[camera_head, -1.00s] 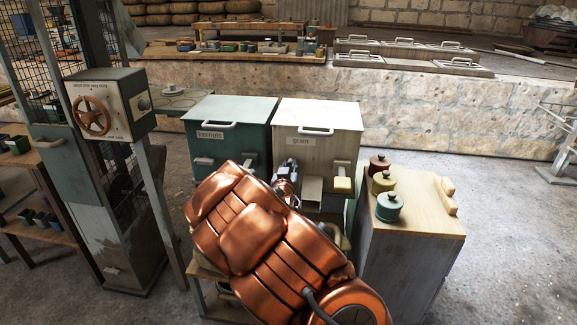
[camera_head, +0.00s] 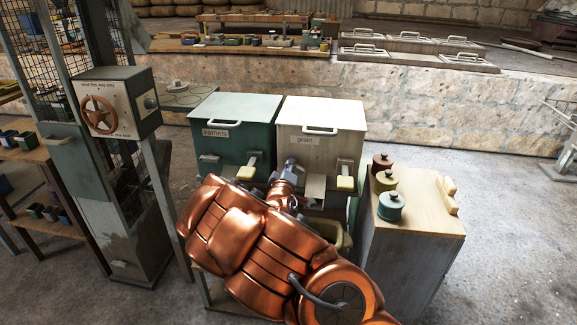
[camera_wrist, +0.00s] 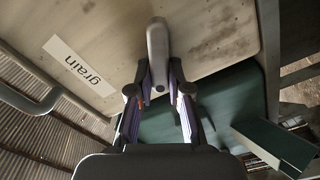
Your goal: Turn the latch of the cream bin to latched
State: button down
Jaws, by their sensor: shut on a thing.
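The cream bin (camera_head: 318,144), labelled "grain", stands right of a dark green bin labelled "kernels". In the wrist view its cream front (camera_wrist: 215,35) fills the upper part, with the label at the left. The latch (camera_wrist: 157,45) is a grey rounded bar on that front, between my fingertips. My gripper (camera_wrist: 160,82) is shut on the latch, with one finger on each side. In the head view my gripper (camera_head: 290,166) is at the lower left of the cream bin's front. There it covers the latch, and my copper arm hides the area below.
The green bin (camera_head: 232,147) stands close on the left. A cream-ended lever (camera_head: 345,182) sticks out at the cream bin's right. A wooden cabinet (camera_head: 420,225) with several lidded pots stands at the right. A post with a handwheel (camera_head: 99,115) is at the left.

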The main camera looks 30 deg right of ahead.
jog(key=n, duration=0.2)
jog(key=n+b, duration=0.1)
jog(key=n, duration=0.2)
jog(key=shift+w+a+f+n, duration=0.1)
jog(key=shift+a+f+n, duration=0.05)
jog(key=shift+f+n, duration=0.2)
dwell(0.4)
jog(key=c, duration=1.1)
grip_release()
jog(key=shift+f, duration=0.1)
jog(key=v, duration=0.7)
jog(key=shift+a, duration=0.15)
